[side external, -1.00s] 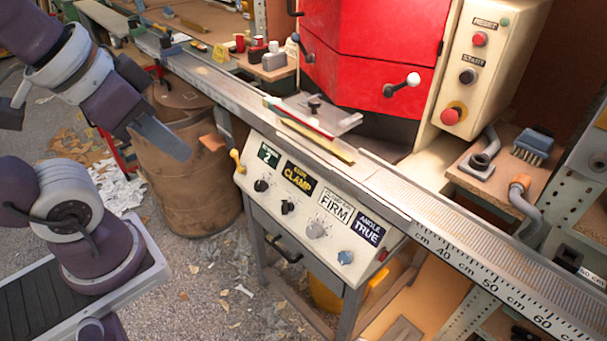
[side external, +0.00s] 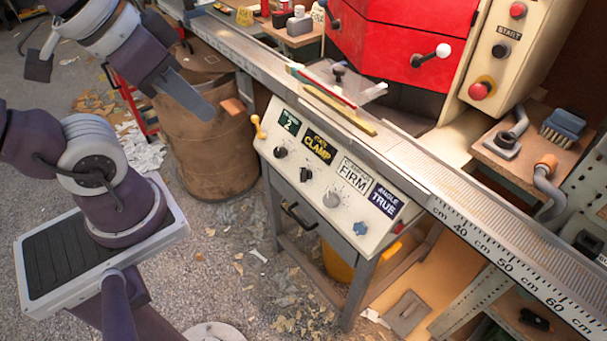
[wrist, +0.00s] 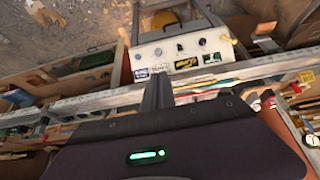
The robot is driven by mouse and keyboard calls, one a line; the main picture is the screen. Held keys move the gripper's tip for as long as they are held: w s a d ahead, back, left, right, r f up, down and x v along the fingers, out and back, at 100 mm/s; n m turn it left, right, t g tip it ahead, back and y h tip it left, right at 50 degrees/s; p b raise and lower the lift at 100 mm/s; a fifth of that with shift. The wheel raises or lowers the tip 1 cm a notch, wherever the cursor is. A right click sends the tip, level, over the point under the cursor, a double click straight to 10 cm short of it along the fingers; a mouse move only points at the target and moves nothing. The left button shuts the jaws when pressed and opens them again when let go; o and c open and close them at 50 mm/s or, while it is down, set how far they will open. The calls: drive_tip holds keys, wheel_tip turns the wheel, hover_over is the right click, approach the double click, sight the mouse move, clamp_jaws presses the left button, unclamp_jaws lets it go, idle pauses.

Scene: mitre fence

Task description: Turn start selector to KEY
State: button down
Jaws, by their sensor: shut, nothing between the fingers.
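A cream control box (side external: 515,60) stands at the upper right in the side view. It carries a black knob (side external: 500,50) labelled START between two red buttons. The knob's pointing direction is too small to read, and no KEY label is legible. My gripper (side external: 205,112) is shut and empty, left of the machine, in front of a brown drum and far from the START box. In the wrist view my shut fingers (wrist: 157,92) point towards a sloped panel, seen upside down; the START box cannot be made out there.
The sloped panel (side external: 333,200) has several knobs and labels including CLAMP, FIRM and ANGLE TRUE, with a yellow lever at its left end. A long scaled rail (side external: 500,245) crosses above it. A red guard (side external: 400,45) with a handle stands behind. A brown drum (side external: 205,160) stands left.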

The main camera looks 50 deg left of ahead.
drive_tip(key=c, duration=2)
unclamp_jaws()
drive_tip(key=o, duration=0.5)
drive_tip(key=w+a+f+n+y, duration=0.2)
drive_tip(key=w+a, duration=0.5)
drive_tip(key=w, duration=0.4)
drive_tip(key=shift+a+f, duration=0.25)
drive_tip(key=shift+f, duration=0.3)
drive_tip(key=n+h, duration=0.3)
drive_tip(key=h, duration=0.2)
hover_over(301, 172)
drive_tip(key=s+a, duration=0.2)
drive_tip(key=s, duration=0.2)
wheel_tip(301, 172, down, 28)
drive_tip(key=shift+t, duration=0.3)
drive_tip(key=x, duration=0.6)
drive_tip(key=shift+f, duration=0.1)
drive_tip(key=shift+w+d+f, duration=0.1)
drive_tip(key=shift+w+f, duration=0.1)
drive_tip(key=shift+f, duration=0.15)
clamp_jaws()
